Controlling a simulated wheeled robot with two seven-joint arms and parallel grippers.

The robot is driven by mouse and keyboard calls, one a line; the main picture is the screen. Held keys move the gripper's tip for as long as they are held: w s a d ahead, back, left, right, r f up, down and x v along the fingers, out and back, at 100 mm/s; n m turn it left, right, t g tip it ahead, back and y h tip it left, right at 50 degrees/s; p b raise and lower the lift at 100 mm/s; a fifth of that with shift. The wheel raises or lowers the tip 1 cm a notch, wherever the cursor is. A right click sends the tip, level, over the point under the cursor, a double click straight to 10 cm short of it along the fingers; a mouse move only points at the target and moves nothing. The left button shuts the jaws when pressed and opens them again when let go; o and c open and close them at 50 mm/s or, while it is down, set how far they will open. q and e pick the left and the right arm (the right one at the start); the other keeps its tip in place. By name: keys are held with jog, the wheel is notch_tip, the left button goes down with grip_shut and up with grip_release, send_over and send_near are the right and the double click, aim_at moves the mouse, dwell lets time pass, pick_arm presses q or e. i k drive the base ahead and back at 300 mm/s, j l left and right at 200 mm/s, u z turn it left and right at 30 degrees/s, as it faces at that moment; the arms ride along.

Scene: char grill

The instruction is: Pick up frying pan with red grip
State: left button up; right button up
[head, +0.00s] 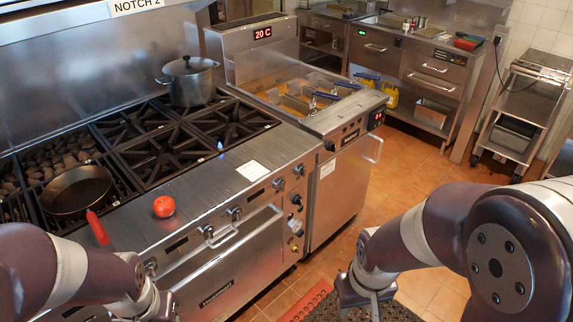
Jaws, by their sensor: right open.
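The frying pan (77,190) is dark and round and sits upright on the burner grates at the left of the stove. Its red grip (98,228) points toward me over the stove's front ledge. My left gripper (155,303) is at the bottom edge, below and right of the red grip and apart from it; its fingers are not clearly visible. My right gripper (368,298) is open and empty, low over the floor in front of the fryer, far from the pan.
A tomato (164,206) sits on the front ledge, right of the red grip. A lidded grey pot (190,82) stands on the back burners. A small blue flame (220,146) shows near the front right burner. The fryer (338,120) with baskets stands right of the stove.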

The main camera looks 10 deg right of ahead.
aim_at(77, 193)
jog(key=i+l+u, duration=0.1)
jog(key=i, duration=0.25)
jog(key=i+l+u, duration=0.1)
jog(key=i+l, duration=0.15)
jog(key=u, duration=1.35)
jog(key=j+u, duration=0.2)
jog(key=j, duration=0.45)
